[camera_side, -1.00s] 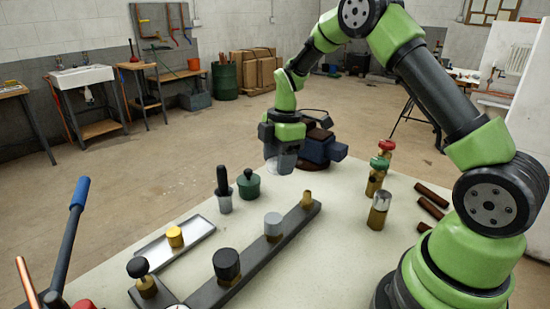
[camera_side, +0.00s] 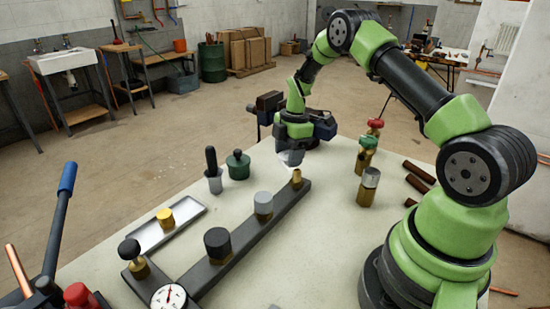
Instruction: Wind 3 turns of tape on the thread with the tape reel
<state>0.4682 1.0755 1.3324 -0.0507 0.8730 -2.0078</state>
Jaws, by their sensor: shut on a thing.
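The thread is on a small brass fitting (camera_side: 297,178) that stands upright at the far end of a dark metal bar on the bench. My gripper (camera_side: 292,147) is just above and slightly left of it, pointing down. It is shut on a pale grey thing (camera_side: 290,158), which looks like the tape reel and is partly hidden by the gripper. The reel is very near the fitting's top; I cannot tell whether they touch. No wound tape can be made out on the thread at this size.
A grey cap (camera_side: 263,204) and a black cap (camera_side: 218,243) stand along the same bar. A green pot (camera_side: 238,165) and a black-handled brush (camera_side: 213,172) stand to the left. Brass valves (camera_side: 366,155) stand to the right.

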